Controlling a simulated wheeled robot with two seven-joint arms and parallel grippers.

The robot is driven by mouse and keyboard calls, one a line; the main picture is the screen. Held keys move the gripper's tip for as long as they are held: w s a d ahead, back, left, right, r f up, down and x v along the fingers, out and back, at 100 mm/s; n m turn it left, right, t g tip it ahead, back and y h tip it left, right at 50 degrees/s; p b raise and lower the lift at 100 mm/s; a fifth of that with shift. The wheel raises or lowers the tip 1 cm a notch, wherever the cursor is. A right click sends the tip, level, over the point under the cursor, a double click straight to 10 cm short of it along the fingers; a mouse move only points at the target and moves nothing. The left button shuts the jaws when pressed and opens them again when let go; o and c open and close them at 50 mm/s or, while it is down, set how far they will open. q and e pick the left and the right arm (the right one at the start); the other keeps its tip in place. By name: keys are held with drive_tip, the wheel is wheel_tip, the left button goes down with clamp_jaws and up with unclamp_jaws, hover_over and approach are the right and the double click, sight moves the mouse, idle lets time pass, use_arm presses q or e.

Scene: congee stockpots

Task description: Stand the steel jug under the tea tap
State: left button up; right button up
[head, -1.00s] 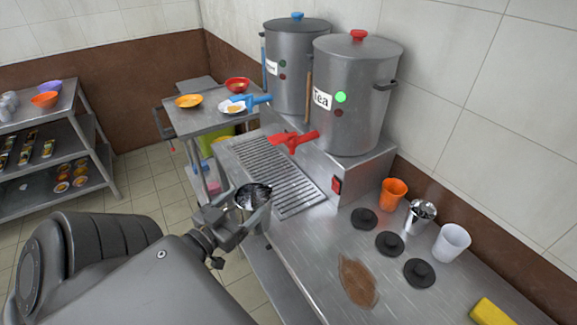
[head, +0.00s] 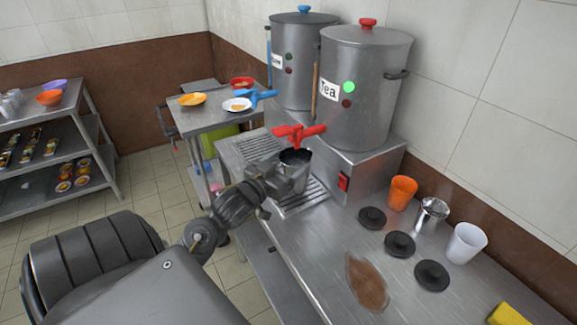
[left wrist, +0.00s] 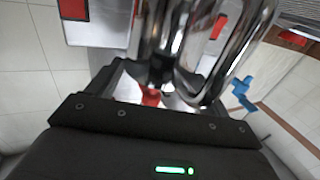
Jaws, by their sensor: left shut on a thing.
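The steel jug (head: 294,177) is upright above the slotted drip grate (head: 312,196), its dark open mouth just below the red tea tap (head: 298,133). I cannot tell whether its base touches the grate. My left gripper (head: 279,186) is shut on the jug, coming from the left. In the left wrist view the jug's shiny body and curved handle (left wrist: 208,88) fill the space at the jaws (left wrist: 160,100). The tap belongs to the pot labelled Tea (head: 366,95), which has a green light. My right gripper is not in view.
A second pot (head: 301,60) with a blue tap (head: 250,98) stands behind. To the right on the counter are an orange cup (head: 401,193), a steel cup (head: 430,215), a white cup (head: 466,243), black lids (head: 399,244), a brown stain (head: 367,283) and a yellow sponge (head: 508,315).

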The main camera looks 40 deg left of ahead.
use_arm(q)
drive_tip(key=shift+w+f, duration=0.65)
drive_tip(key=shift+f, duration=0.1)
drive_tip(key=shift+s, duration=0.2)
